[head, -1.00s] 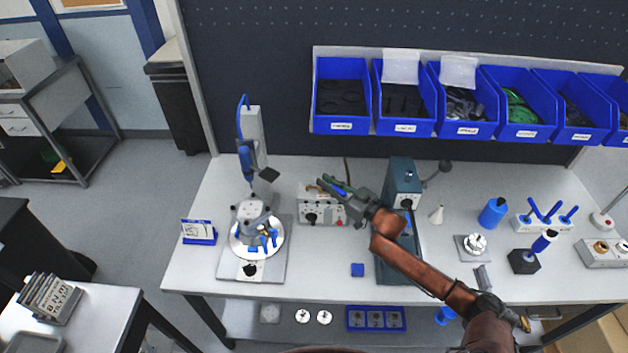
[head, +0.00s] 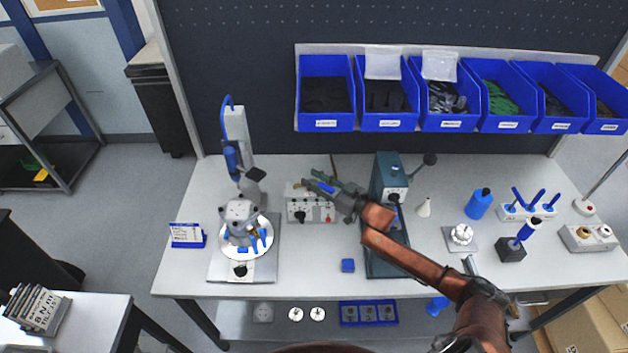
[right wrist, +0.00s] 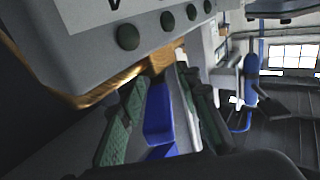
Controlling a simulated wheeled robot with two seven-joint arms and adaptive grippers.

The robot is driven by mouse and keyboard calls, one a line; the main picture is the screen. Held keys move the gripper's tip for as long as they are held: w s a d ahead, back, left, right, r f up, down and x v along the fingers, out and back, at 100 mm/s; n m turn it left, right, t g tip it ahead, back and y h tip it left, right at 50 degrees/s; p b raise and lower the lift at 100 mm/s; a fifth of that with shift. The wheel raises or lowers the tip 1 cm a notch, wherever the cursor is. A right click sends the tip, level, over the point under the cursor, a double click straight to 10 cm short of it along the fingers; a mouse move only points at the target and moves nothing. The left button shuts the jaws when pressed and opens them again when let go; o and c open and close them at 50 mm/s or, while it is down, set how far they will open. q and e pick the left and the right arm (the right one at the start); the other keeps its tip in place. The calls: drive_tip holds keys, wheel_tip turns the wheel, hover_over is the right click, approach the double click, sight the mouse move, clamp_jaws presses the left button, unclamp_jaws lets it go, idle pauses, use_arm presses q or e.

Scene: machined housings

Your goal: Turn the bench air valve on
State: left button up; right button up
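A grey control box (head: 309,210) with a black knob, brass-coloured parts and a red button stands on the bench. At its back edge is a blue lever (head: 326,188), which I take for the air valve's handle. It also shows in the right wrist view (right wrist: 158,115), close to a brass-coloured part (right wrist: 150,68). My right gripper (head: 318,183) reaches in from the right over the box's back. Its green-padded fingers are apart, one on each side of the blue lever; contact is unclear. The valve body is mostly hidden. My left gripper is not in view.
A teal press (head: 388,180) stands just right of the box, under my right arm. A fixture with a round white plate (head: 262,244) is at left. Blue bins (head: 325,124) hang behind.

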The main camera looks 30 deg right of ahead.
sight(334, 191)
drive_tip(key=shift+s, duration=0.1)
drive_tip(key=v, duration=1.2)
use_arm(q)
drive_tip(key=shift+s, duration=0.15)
use_arm(e)
drive_tip(key=shift+c, duration=0.2)
